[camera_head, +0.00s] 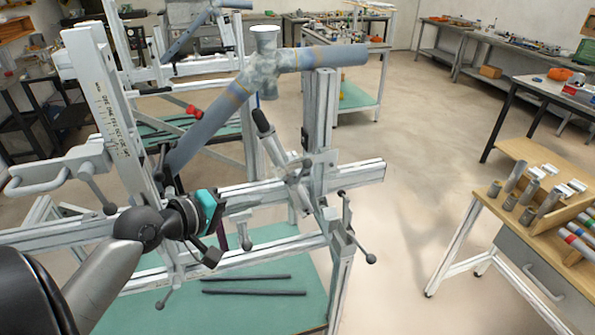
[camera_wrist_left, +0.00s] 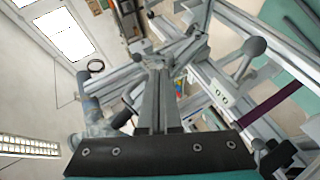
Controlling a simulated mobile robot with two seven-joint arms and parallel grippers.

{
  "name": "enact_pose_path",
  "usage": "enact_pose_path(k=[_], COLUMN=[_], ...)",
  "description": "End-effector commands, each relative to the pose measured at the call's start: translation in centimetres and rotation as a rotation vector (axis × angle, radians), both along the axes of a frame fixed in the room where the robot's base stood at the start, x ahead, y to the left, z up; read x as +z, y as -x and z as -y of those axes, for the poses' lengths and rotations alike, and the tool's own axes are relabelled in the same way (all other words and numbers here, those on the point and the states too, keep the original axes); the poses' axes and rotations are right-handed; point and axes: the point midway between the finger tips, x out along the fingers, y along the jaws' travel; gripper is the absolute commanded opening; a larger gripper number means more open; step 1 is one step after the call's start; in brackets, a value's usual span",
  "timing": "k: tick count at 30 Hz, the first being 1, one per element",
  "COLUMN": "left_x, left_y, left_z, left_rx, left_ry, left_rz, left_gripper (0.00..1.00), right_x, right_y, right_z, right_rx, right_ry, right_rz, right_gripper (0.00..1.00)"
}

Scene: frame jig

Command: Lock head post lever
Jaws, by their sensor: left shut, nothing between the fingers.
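A grey-blue bicycle frame (camera_head: 205,125) is held in a silver jig (camera_head: 320,120), its flared head tube (camera_head: 265,62) at the top. Several ball-ended levers hang on the jig: one near the middle (camera_head: 247,243), one at the right (camera_head: 370,258) and one at the left (camera_head: 108,208). I cannot tell which is the head post lever. My left gripper (camera_head: 210,212) is at the jig's middle rail; its fingertips are hard to make out there. In the left wrist view my left gripper (camera_wrist_left: 156,62) is shut and empty; a ball-ended lever (camera_wrist_left: 255,47) stands apart to its right.
Rails and clamps crowd the space around my left gripper. A teal shelf (camera_head: 265,312) with two dark bars lies below. A wooden-topped bench (camera_head: 490,205) with tube pieces is at the right. Open floor (camera_head: 420,200) lies between jig and bench.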

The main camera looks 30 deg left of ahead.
Motion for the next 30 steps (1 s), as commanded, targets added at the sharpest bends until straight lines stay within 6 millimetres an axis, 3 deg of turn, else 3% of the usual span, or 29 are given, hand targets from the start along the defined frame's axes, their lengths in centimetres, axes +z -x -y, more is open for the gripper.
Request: enact_pose_path(k=[3,6,19,30], left_x=[1.9,2.4,2.3,0.9], left_y=[-0.4,-0.5,-1.0,-5.3], left_z=[-0.9,-1.1,-1.0,-0.3], left_rx=[0.028,0.037,0.037,0.036], left_ry=[0.059,0.077,0.078,0.078], left_rz=[0.042,0.054,0.055,0.056], left_gripper=[0.0,0.0,0.0,0.0], right_x=[0.1,0.1,0.1,0.3], right_y=[0.1,0.1,0.2,0.2], right_z=[-0.7,-1.4,-1.4,-0.9], right_rx=[-0.002,-0.004,-0.003,-0.002], right_ry=[-0.01,-0.018,-0.018,-0.012], right_rz=[-0.001,-0.002,-0.002,-0.003], right_gripper=[0.0,0.0,0.0,0.0])
